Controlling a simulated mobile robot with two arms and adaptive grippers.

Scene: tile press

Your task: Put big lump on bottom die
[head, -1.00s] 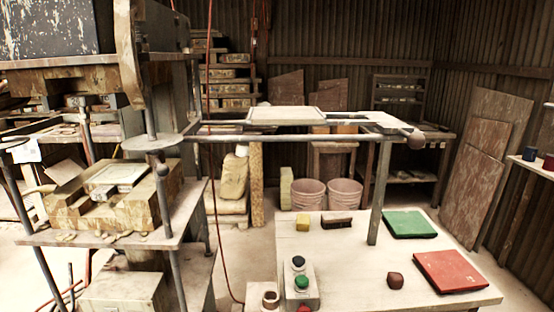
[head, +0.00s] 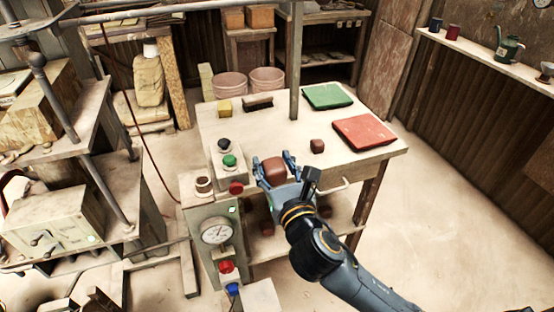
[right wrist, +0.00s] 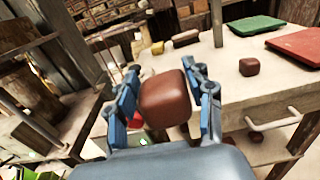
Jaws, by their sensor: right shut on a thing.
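My right gripper (head: 273,168) is shut on the big reddish-brown lump (head: 275,170), which sits between its blue fingers. In the head view the gripper is near the front edge of the work table (head: 270,140). The right wrist view shows the held lump (right wrist: 165,99) between both fingers. A smaller brown lump (head: 317,146) lies on the table by the red tile. The blocky yellowish-brown die base (head: 42,100) of the press is cut off at the left edge, so the bottom die is mostly out of view. My left gripper is not in view.
A control box with black and green buttons (head: 229,161) stands on the table's left edge. A gauge post (head: 215,236) stands in front. Red (head: 364,132) and green (head: 327,96) tiles lie behind. An upright post (head: 296,60) rises from the table. Floor is clear at right.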

